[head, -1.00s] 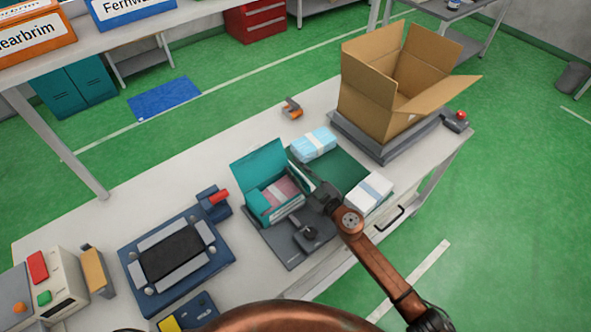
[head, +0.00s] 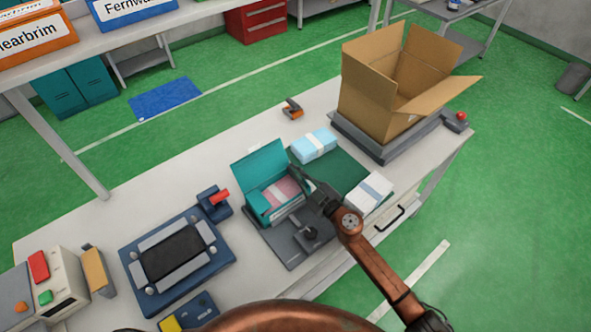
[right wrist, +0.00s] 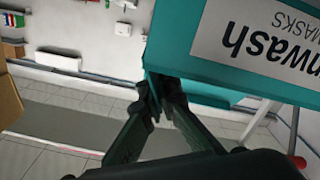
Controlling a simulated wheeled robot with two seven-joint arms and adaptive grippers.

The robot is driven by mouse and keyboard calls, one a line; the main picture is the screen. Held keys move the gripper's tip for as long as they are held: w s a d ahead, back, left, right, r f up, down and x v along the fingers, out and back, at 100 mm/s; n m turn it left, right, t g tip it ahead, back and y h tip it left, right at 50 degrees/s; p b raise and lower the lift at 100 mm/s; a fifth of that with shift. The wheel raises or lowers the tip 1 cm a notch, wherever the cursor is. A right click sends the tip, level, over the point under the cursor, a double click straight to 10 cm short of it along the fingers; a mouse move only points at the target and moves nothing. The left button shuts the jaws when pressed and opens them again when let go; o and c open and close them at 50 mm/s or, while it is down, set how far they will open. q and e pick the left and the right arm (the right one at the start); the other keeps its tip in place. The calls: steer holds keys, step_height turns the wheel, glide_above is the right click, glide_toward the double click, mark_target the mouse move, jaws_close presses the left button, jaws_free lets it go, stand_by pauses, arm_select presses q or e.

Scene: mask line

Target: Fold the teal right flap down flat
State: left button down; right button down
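The teal box (head: 259,168) stands on a dark grey fixture with its large lid panel raised at the back and pink masks (head: 282,191) inside. My right gripper (head: 302,178) is at the box's right side, its dark fingers covering much of the right flap, so the flap's exact angle cannot be told. In the right wrist view, my right gripper's fingertips (right wrist: 163,80) are close together, at or very near the lower corner of a teal panel (right wrist: 170,40) with a white label. My left gripper is out of view.
A light blue pack (head: 314,145) and a white pack (head: 369,193) lie on a green mat right of the box. An open cardboard carton (head: 372,93) stands farther right. A navy fixture (head: 172,256) is at the left. A grey lever base (head: 307,235) is in front.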

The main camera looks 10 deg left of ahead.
steer(key=shift+s+a+f+n, duration=0.2)
steer(key=shift+s+n, duration=0.1)
steer(key=shift+n, duration=0.6)
steer(key=n, duration=0.3)
steer(key=shift+s+a+f, duration=0.25)
steer(key=shift+s+f, duration=0.05)
steer(key=shift+f, duration=0.1)
steer(key=c, duration=2.2)
jaws_free()
